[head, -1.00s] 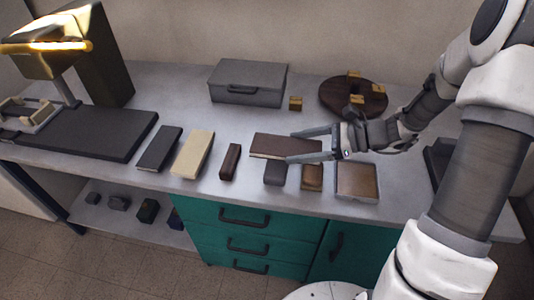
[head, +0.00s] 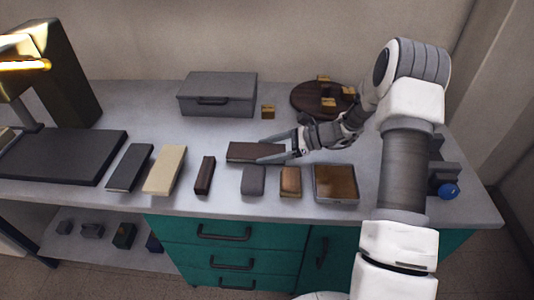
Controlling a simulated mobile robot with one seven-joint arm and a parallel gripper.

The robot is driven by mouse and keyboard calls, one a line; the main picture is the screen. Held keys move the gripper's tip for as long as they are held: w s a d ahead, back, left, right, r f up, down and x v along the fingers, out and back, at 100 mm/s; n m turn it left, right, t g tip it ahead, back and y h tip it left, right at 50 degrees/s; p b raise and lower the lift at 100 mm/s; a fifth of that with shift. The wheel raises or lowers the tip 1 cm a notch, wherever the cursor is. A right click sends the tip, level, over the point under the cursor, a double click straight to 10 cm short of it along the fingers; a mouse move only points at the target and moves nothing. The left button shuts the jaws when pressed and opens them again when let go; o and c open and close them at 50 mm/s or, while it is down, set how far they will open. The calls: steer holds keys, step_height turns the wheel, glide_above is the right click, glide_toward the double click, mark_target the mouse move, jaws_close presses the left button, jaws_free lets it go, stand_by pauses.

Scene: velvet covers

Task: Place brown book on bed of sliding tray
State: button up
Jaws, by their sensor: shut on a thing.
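The brown book (head: 243,152), a flat dark brown block with a paler front edge, is in the middle of the worktop. My gripper (head: 262,149) comes from the right with one finger along its far side and one along its near side, shut on it. The book looks level; I cannot tell whether it is clear of the surface. A wide dark slab (head: 65,157) lies at the left, in front of a gold-topped machine (head: 62,70). It may be the bed of the sliding tray, but the view cuts off its left side.
Left of the book lie a dark book (head: 130,167), a cream book (head: 164,170) and a narrow brown block (head: 205,175). In front are a grey block (head: 253,180), a tan block (head: 290,181) and a brown-topped square tray (head: 336,183). A grey case (head: 217,95) stands behind.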

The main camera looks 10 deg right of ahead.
steer(key=shift+f, duration=0.35)
steer(key=shift+f, duration=0.2)
steer(key=o, duration=1.2)
steer(key=shift+o, duration=0.2)
